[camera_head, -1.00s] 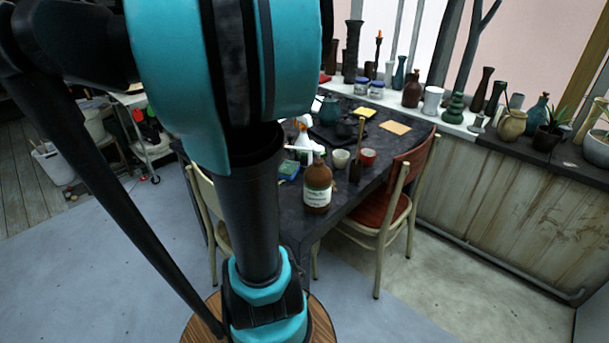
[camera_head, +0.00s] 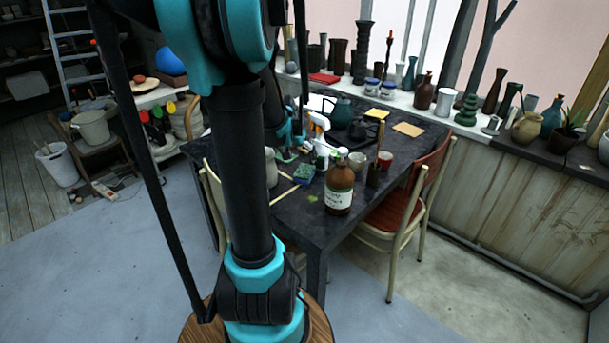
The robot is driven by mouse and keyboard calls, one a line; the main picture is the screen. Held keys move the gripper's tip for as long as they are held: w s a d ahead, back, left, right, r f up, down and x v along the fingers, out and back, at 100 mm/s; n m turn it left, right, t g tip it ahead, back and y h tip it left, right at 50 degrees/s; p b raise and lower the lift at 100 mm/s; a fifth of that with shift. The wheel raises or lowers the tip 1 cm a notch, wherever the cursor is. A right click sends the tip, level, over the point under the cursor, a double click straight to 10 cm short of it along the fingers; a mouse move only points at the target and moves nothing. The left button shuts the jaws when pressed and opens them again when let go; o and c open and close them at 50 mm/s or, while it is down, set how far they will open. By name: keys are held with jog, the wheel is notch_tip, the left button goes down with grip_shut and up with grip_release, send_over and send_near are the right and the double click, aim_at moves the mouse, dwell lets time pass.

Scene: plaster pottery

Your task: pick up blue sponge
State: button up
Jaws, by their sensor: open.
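The blue sponge (camera_head: 304,173), with a green face, lies on the dark table (camera_head: 318,232) behind and left of a brown bottle (camera_head: 339,188). My gripper (camera_head: 286,156) is over the table, partly hidden behind my own arm, a little behind and left of the sponge. It is small in this view, but it looks open with nothing between its fingers. I cannot tell its exact height above the table.
A white spray bottle (camera_head: 318,130) stands close behind the sponge. A pale jar (camera_head: 270,168) is to its left, partly behind my arm. The table's front corner is mostly clear.

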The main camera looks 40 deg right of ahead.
aim_at(304, 171)
jog(key=shift+x, duration=5.8)
jog(key=shift+a, duration=0.15)
jog(key=shift+c, duration=0.3)
jog(key=c, duration=0.8)
notch_tip(304, 171, up, 20)
